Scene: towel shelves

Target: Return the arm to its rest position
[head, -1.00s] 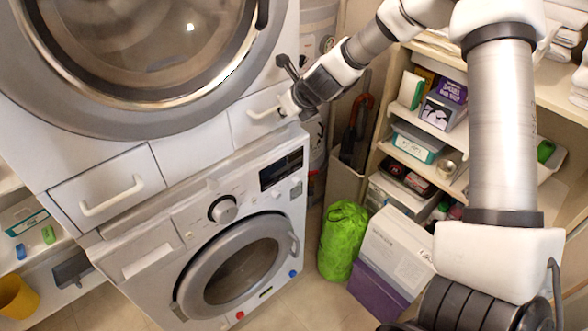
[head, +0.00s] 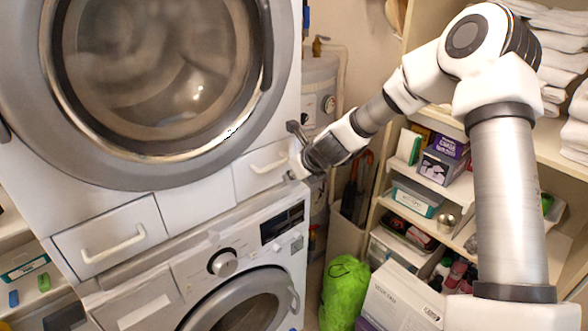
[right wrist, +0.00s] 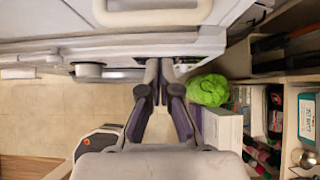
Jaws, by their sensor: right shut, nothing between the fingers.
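My right gripper (head: 298,168) is shut and empty. In the head view it is in front of the stacked machines, just right of the handle (head: 270,162) of the right drawer. I cannot tell whether it touches that drawer front. My right arm reaches in from the right side, bent at the elbow. My left gripper is not in view.
The upper machine's round door (head: 160,85) and the lower machine (head: 250,300) fill the left. Shelves with boxes and white towels (head: 565,45) stand at the right. A green bag (head: 345,292) and a white box (head: 405,298) sit on the floor between. The left drawer (head: 110,235) looks shut.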

